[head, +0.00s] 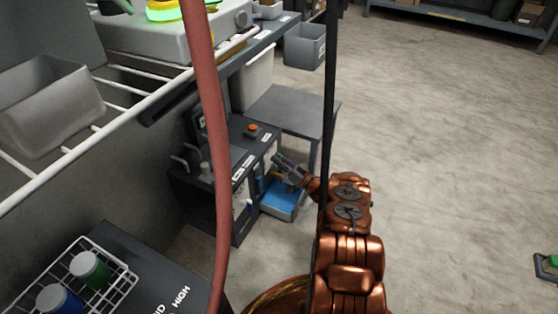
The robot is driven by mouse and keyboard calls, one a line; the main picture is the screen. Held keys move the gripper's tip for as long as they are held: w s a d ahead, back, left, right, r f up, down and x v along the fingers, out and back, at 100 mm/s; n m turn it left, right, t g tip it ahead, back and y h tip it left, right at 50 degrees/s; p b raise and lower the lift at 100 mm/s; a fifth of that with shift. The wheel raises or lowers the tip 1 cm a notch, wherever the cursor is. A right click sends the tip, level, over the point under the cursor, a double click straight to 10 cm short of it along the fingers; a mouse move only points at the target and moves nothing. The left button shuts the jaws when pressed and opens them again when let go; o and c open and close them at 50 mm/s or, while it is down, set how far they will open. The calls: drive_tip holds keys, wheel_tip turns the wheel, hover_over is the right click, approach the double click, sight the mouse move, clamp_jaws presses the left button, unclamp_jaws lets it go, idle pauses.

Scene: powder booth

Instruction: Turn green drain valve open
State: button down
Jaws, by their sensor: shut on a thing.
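My copper-coloured arm reaches down from the lower right to a dark cabinet (240,150) on the floor. My gripper (279,160) is at the cabinet's right side, above a blue tray (283,198). A small green bit, which looks like the green drain valve (275,156), shows between the fingertips. The gripper is shut on it. The fingers hide most of the valve, so I cannot tell how far its handle is turned.
An orange knob (252,128) sits on the cabinet top. A red hose (212,130) and a black vertical cable (328,100) hang across the view. A wire shelf (120,92) is at left. A grey table (297,108) stands behind the cabinet. The floor at right is mostly clear.

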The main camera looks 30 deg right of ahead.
drive_tip(key=shift+f+n+g+y+b, duration=0.1)
drive_tip(key=shift+n+g+y+b, duration=0.5)
drive_tip(key=shift+n, duration=1.2)
drive_tip(key=shift+n+y, duration=0.3)
drive_tip(key=c, duration=1.2)
unclamp_jaws()
drive_tip(key=shift+s, duration=0.1)
drive_tip(key=shift+s+d, duration=0.2)
drive_tip(key=shift+s, duration=0.05)
drive_tip(key=shift+s+d+f, duration=0.1)
drive_tip(key=shift+s, duration=0.1)
drive_tip(key=s+d, duration=0.6)
drive_tip(key=s, duration=0.4)
